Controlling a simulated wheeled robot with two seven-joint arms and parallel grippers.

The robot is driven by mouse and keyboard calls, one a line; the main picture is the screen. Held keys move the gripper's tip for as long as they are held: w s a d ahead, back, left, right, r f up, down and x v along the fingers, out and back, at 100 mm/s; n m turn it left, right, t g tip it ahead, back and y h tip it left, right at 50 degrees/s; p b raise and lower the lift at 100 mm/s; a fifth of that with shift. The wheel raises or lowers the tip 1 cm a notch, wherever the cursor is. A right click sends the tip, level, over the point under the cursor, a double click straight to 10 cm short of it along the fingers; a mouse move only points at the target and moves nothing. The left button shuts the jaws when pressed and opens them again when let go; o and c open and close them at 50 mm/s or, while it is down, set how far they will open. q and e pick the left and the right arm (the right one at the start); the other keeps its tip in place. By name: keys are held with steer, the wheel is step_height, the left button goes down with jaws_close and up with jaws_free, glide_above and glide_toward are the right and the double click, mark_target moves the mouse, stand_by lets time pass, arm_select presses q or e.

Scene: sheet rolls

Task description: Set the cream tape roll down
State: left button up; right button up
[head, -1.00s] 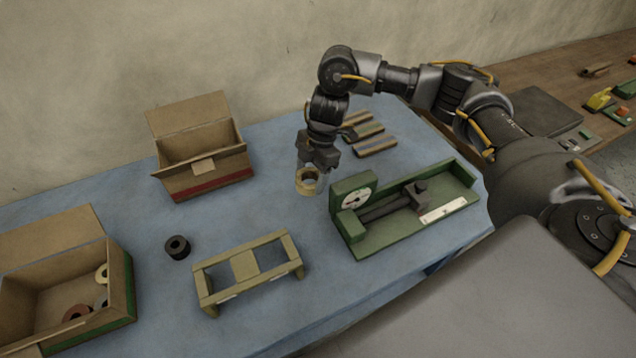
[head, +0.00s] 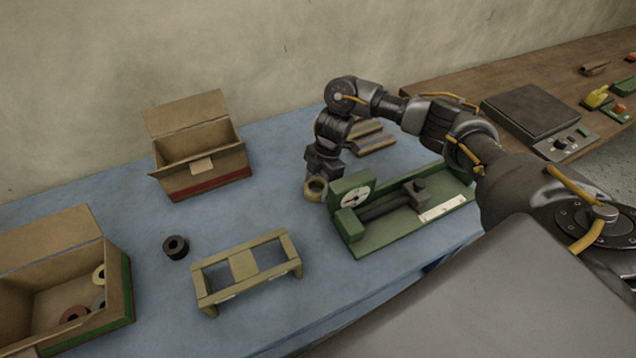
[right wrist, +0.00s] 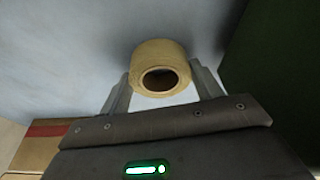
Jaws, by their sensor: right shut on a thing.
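The cream tape roll (head: 315,189) is a short ring with a dark hole, beside the left end of the green machine in the head view. It also shows in the right wrist view (right wrist: 158,54), between two pale fingers. My right gripper (head: 318,180) is shut on the roll; in the right wrist view the fingers (right wrist: 160,85) lie on either side of it. The roll is low over the blue table (head: 240,225); I cannot tell whether it touches the top. My left gripper is not in view.
The green machine (head: 400,235) with a dial stands close right of the roll. A tan frame (head: 247,268) and a black roll (head: 175,247) lie nearer left. A red-striped box (head: 205,180) and a green-striped box (head: 118,310) stand open. Several striped bars (head: 375,140) lie behind.

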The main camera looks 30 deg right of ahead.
steer(key=shift+f, duration=0.1)
steer(key=o, duration=1)
steer(key=shift+r, duration=0.4)
steer(key=v, duration=1.1)
steer(key=shift+d+r, duration=0.2)
